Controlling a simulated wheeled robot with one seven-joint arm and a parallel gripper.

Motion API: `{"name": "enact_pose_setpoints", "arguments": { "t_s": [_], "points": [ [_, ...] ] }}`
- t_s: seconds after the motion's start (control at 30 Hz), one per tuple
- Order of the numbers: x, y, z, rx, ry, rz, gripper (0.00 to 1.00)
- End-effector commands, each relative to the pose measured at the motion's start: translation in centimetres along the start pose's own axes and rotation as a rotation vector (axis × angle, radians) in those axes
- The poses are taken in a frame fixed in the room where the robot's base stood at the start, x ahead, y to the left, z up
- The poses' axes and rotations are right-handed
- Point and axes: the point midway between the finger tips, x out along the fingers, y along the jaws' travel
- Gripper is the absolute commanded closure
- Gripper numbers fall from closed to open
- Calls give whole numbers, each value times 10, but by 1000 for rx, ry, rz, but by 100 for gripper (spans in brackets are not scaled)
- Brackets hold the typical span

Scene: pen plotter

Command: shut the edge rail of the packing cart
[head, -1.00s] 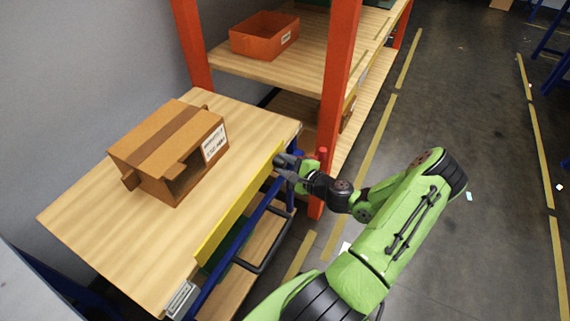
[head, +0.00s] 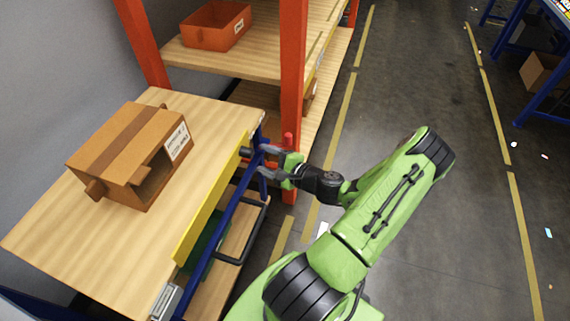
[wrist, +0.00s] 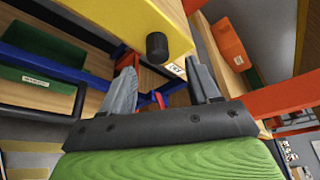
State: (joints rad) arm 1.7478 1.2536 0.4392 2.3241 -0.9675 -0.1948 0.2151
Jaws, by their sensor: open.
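The packing cart has a pale wooden top (head: 60,240) on a blue frame. Its yellow edge rail (head: 205,222) runs along the right side of the top and fills the upper part of the wrist view (wrist: 110,18). A short black knob (wrist: 157,46) sticks out of the rail near its far end; it also shows in the head view (head: 246,151). My gripper (head: 262,161) is open and empty beside that far end, outside the rail. In the wrist view my fingers (wrist: 163,80) are spread, with the knob ahead of the gap between them and apart from both.
A cardboard box (head: 130,150) sits on the cart top. A black bar handle (head: 253,240) and a green bin (head: 210,240) are below the rail. An orange-framed shelf (head: 293,80) with an orange bin (head: 215,28) stands just beyond.

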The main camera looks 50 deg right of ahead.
Motion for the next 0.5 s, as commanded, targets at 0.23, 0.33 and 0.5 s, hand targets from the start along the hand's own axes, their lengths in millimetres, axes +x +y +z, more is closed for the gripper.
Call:
{"name": "enact_pose_setpoints", "arguments": {
  "t_s": [0.23,0.33,0.5],
  "points": [
    [-69,-3,0,-1,5,-3,39],
    [-86,-2,0,-1,2,-2,39],
    [-96,-1,0,-2,0,-2,39]
  ]
}}
